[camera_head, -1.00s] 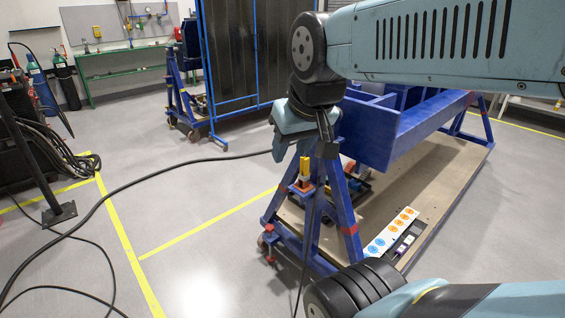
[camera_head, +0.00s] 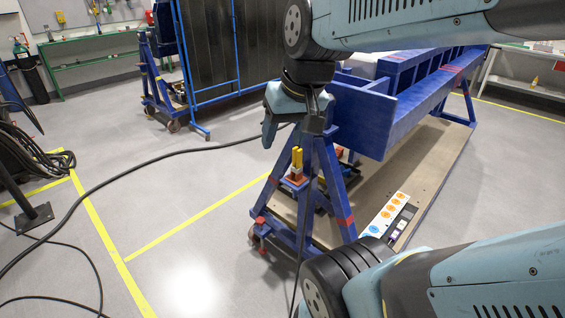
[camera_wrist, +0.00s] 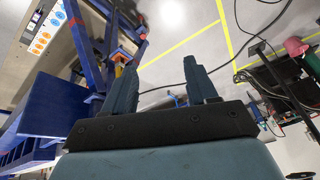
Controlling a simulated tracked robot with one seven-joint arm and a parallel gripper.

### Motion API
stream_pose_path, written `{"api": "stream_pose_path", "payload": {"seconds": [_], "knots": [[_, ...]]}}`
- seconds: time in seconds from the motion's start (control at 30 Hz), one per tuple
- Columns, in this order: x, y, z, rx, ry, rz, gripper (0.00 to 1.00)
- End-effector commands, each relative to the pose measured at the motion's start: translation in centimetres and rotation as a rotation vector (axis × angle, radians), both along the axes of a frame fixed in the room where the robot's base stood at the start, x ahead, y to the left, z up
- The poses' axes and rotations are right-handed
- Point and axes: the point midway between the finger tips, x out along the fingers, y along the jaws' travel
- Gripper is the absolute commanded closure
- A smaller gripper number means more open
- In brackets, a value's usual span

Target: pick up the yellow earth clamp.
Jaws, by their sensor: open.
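The yellow earth clamp (camera_head: 297,158) stands upright on a red-and-metal bracket at the near end of the blue jig frame (camera_head: 333,180). In the wrist view a small orange-yellow patch (camera_wrist: 121,57) by the blue legs is probably the clamp, partly hidden behind a finger. My gripper (camera_head: 268,138) hangs just above and left of the clamp in the head view, apart from it as far as I can see. In the wrist view my gripper (camera_wrist: 160,66) has its two fingers wide apart with nothing between them.
A black cable (camera_head: 150,160) crosses the floor towards the jig. A board with orange and blue dots (camera_head: 386,213) lies on the jig's wooden base. A blue-framed dark screen (camera_head: 210,60) stands behind. The floor left of the jig is mostly clear.

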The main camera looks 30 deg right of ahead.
Motion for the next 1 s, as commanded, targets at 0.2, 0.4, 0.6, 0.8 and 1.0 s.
{"api": "stream_pose_path", "payload": {"seconds": [0.2, 0.4, 0.6, 0.8, 1.0], "knots": [[2.2, 0.7, -3.5, 0.217, 0.212, -0.155, 0.43], [4.5, 1.2, -6.1, 0.443, 0.379, -0.307, 0.43], [7.4, 1.0, -8.2, 0.684, 0.515, -0.468, 0.43], [10.7, -0.2, -10.2, 0.940, 0.616, -0.635, 0.43], [14.2, -2.8, -12.3, 1.208, 0.678, -0.807, 0.43]]}}
